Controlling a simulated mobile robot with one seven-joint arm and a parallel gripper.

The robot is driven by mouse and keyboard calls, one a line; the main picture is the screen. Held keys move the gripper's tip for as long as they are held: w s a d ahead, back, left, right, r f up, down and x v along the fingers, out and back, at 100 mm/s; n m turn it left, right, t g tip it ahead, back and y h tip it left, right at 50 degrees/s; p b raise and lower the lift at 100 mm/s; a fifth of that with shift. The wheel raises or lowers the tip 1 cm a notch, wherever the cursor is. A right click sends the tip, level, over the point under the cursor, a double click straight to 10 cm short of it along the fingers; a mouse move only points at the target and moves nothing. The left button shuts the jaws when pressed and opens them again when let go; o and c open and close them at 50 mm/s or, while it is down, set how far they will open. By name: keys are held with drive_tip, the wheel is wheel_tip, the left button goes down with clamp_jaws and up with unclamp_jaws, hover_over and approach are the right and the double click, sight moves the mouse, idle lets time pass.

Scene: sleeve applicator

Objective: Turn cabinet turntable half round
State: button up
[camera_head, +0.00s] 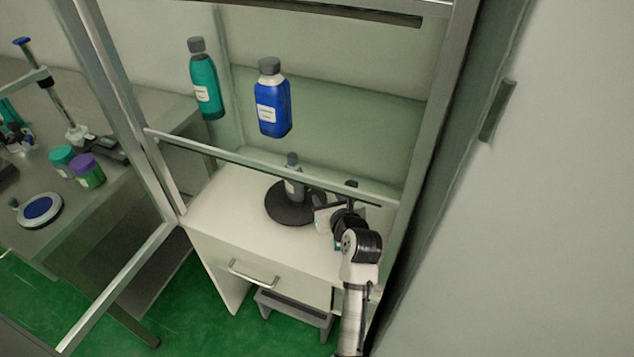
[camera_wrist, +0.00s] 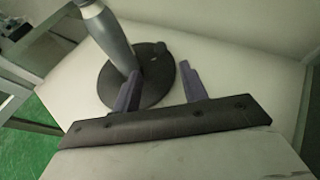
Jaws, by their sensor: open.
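The cabinet turntable (camera_head: 283,214) is a dark round disc on the white cabinet floor. It also shows in the wrist view (camera_wrist: 112,92). A grey bottle (camera_head: 293,178) with a grey cap stands on it; in the wrist view the bottle (camera_wrist: 108,35) is at the upper left.
A teal bottle (camera_head: 206,90) and a blue bottle (camera_head: 272,105) stand higher up in the cabinet, above a front rail (camera_head: 270,166). A drawer handle (camera_head: 253,276) sits below the cabinet floor. The open glass door (camera_head: 115,290) is at left. White floor (camera_head: 225,205) is free left of the disc.

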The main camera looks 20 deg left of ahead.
sight(316, 182)
drive_tip(key=p+x, duration=0.1)
drive_tip(key=x, duration=0.9)
drive_tip(key=shift+w+a+f, duration=0.1)
drive_tip(key=shift+w, duration=0.05)
clamp_jaws()
